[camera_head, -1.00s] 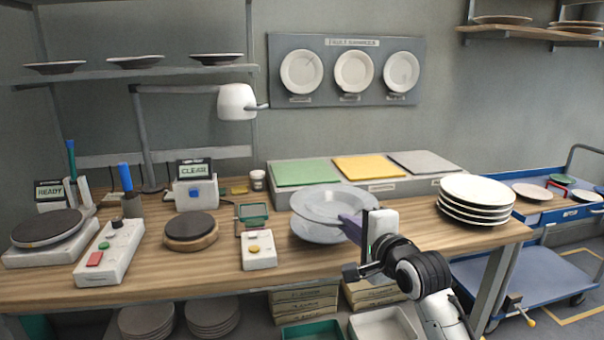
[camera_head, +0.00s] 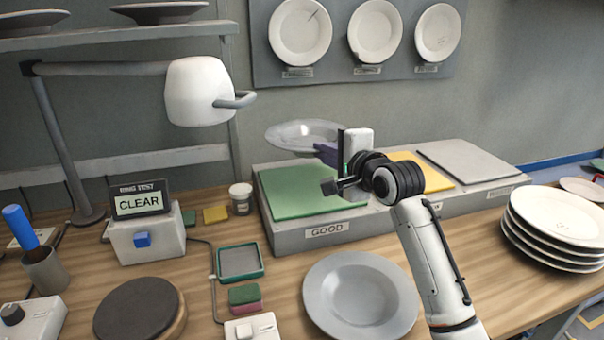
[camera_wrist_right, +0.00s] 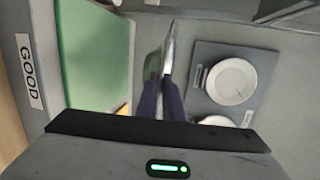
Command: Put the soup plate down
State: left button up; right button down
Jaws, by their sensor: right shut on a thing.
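My right gripper (camera_head: 327,153) is shut on the rim of a pale, glossy soup plate (camera_head: 296,134). The plate is held in the air above the back of the green pad (camera_head: 305,190) on the grey stand marked GOOD (camera_head: 327,230). It is roughly level and clear of the pad. In the right wrist view the plate (camera_wrist_right: 166,48) shows edge-on between the purple fingers (camera_wrist_right: 163,100), with the green pad (camera_wrist_right: 95,55) to the left. My left gripper is not in view.
A grey dish (camera_head: 360,297) sits on the bench in front of the stand. The yellow pad (camera_head: 420,172) and grey pad (camera_head: 468,160) lie to the right. A white plate stack (camera_head: 560,218) stands at the right. A lamp (camera_head: 200,92) hangs at the left; sample plates (camera_head: 375,32) hang behind.

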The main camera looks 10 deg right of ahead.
jog(key=shift+f, duration=4.7)
jog(key=c, duration=2.3)
grip_release()
jog(key=shift+f, duration=0.2)
jog(key=o, duration=0.4)
jog(key=shift+s, duration=0.1)
jog(key=v, duration=1.2)
jog(key=shift+r, duration=0.1)
